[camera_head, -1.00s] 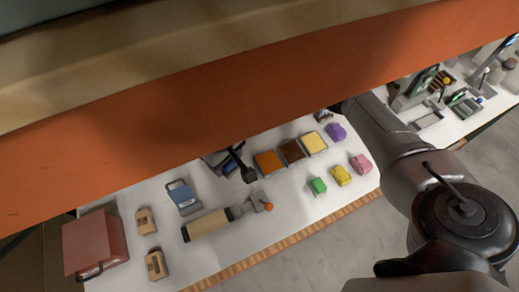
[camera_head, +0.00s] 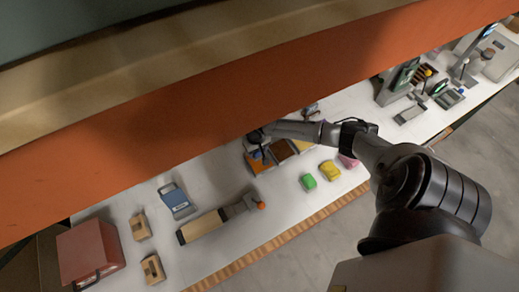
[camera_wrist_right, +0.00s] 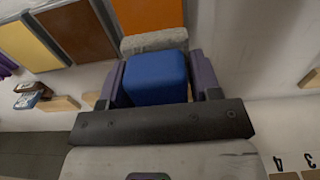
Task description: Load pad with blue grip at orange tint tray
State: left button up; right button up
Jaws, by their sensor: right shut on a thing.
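My right gripper (camera_head: 258,151) is at the upper edge of the orange tint tray (camera_head: 262,169) in the head view. In the right wrist view, its dark fingers (camera_wrist_right: 158,80) are shut on the sides of a blue grip (camera_wrist_right: 155,78). A grey pad (camera_wrist_right: 154,41) shows beyond the grip. The pad's end lies close to or overlaps the near edge of the orange tray (camera_wrist_right: 148,14); contact cannot be told. In the head view the pad is mostly hidden. My left gripper is not in view.
A brown tray (camera_wrist_right: 77,29) and a yellow tray (camera_wrist_right: 28,42) sit beside the orange one. An orange shelf edge (camera_head: 200,120) blocks the table's back.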

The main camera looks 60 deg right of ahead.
aim_at(260, 161)
jog(key=shift+s+d+f, duration=0.3)
jog(key=shift+d, duration=0.05)
jog(key=shift+s+d+f, duration=0.1)
jog(key=shift+d+f, duration=0.05)
jog(key=shift+f, duration=0.15)
notch_tip(260, 161, down, 6)
jog(key=b, duration=0.6)
jog(key=shift+r+b, duration=0.25)
jog(key=shift+b, duration=0.15)
jog(key=shift+f, duration=0.25)
jog(key=shift+f, duration=0.25)
dwell(0.5)
dwell(1.0)
jog(key=shift+f, duration=0.15)
dwell(0.7)
